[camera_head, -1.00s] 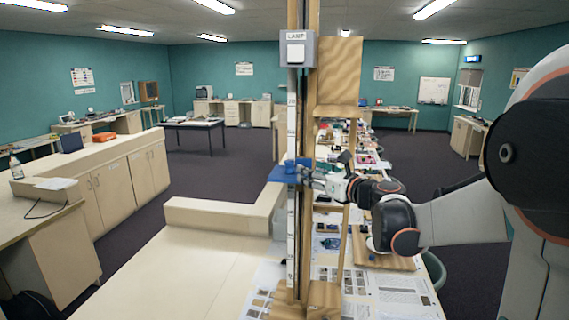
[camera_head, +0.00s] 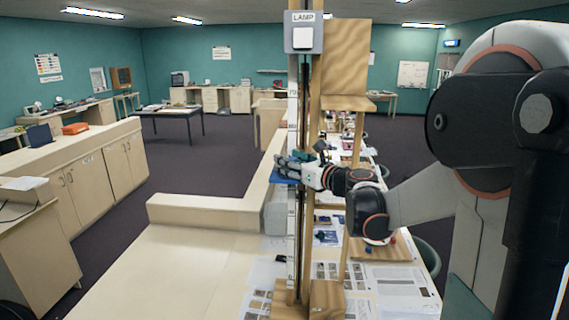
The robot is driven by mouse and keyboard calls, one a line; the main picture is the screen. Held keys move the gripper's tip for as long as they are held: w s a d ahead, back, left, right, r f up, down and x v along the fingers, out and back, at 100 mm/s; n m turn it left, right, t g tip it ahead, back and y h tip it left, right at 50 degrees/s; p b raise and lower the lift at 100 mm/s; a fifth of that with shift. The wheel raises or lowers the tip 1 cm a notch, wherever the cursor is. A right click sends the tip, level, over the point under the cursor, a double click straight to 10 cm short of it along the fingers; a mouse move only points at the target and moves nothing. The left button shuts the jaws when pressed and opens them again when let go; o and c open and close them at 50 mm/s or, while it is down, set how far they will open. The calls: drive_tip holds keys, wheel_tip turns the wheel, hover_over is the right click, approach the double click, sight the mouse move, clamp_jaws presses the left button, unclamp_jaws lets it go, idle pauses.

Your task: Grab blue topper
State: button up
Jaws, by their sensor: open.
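A flat blue piece (camera_head: 282,178) is at the left side of the tall wooden post with the lamp switch, about halfway up. It may be the blue topper, but at this size I cannot tell. My gripper (camera_head: 284,166) is open, its fingers pointing left across the post at the height of the blue piece. The fingers overlap the piece's upper part in the picture, and I cannot tell whether they touch it. The rest of the piece is hidden behind the fingers and the post.
The wooden post (camera_head: 309,200) carries a grey LAMP switch box (camera_head: 303,33) and rises from the cluttered table. A pale counter (camera_head: 170,270) fills the lower left.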

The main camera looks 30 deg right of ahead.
drive_tip(key=shift+s+d+r, duration=0.1)
drive_tip(key=shift+s, duration=0.3)
drive_tip(key=shift+s+r, duration=0.1)
drive_tip(key=shift+s, duration=0.05)
drive_tip(key=shift+c, duration=1.4)
drive_tip(key=shift+w, duration=0.2)
drive_tip(key=c, duration=0.5)
drive_tip(key=shift+w+f, duration=0.2)
drive_tip(key=shift+c, duration=0.6)
drive_tip(key=shift+s+r, duration=0.1)
drive_tip(key=shift+s, duration=0.05)
